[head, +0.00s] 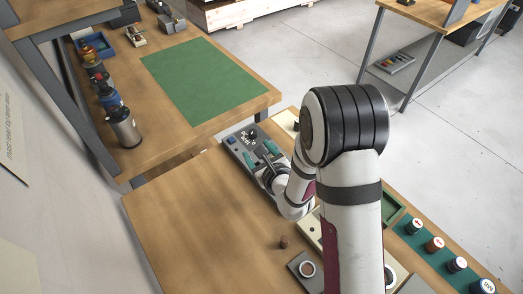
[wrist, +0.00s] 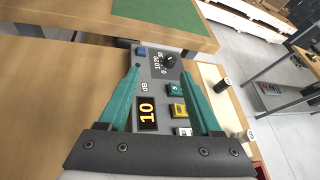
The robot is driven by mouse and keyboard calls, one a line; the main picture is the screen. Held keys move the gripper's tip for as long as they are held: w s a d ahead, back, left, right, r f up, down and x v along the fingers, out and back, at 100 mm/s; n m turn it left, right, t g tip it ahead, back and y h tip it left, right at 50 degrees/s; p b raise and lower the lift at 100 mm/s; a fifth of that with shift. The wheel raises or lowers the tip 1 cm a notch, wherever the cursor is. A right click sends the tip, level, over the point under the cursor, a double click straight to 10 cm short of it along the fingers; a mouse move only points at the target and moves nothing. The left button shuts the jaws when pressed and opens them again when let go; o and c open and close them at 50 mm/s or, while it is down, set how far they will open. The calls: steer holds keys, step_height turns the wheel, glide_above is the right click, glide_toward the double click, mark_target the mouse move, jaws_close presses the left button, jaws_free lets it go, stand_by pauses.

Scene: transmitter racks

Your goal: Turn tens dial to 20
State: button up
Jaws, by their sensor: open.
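The tens dial (wrist: 169,61) is a small black knob at the far end of a grey panel (wrist: 150,88) in the wrist view. Numbers including 10, 20 and 30 are printed on its left side. I cannot tell which number its pointer faces. An amber display (wrist: 147,112) marked dB reads 10. My gripper (wrist: 161,73) is open and empty, with its teal fingers spread over the panel. The dial shows just beyond the fingertips, toward the right one, apart from both as far as I can see. In the head view my gripper (head: 266,158) is over the panel (head: 236,148).
Teal, yellow (wrist: 179,110) and white buttons lie between the fingers, and a blue button (wrist: 141,51) is at the panel's far left. A black post (wrist: 222,86) stands on a pale strip at right. A green mat (head: 203,80) lies on the farther table. The wood left of the panel is clear.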

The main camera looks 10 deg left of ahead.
steer(key=d+n+g, duration=0.1)
steer(key=n, duration=0.5)
steer(key=s+d+n+g, duration=0.1)
steer(key=n+g, duration=0.1)
steer(key=n, duration=0.4)
steer(key=s+d+f+n+g+h, duration=0.1)
steer(key=n+g, duration=0.1)
steer(key=n, duration=0.5)
steer(key=shift+d+f, duration=0.1)
steer(key=shift+d, duration=0.15)
steer(key=d+n+h, duration=0.1)
steer(key=d+n, duration=0.1)
steer(key=w+d+n+h, duration=0.1)
steer(key=d+n, duration=0.2)
steer(key=d+r+n+h, duration=0.1)
steer(key=d+n, duration=0.1)
steer(key=shift+w+d+n, duration=0.25)
steer(key=shift+w+n, duration=0.1)
steer(key=shift+n, duration=0.05)
steer(key=w+d+r+n+t+h, duration=0.1)
steer(key=w+d+r+n+h, duration=0.2)
steer(key=d+n, duration=0.4)
steer(key=n+t+y, duration=0.5)
steer(key=n+y, duration=0.1)
steer(key=n, duration=2.8)
glide_toward(254, 135)
steer(key=x, duration=0.9)
steer(key=shift+w+a, duration=0.25)
steer(key=shift+w, duration=0.15)
steer(key=shift+h, duration=0.3)
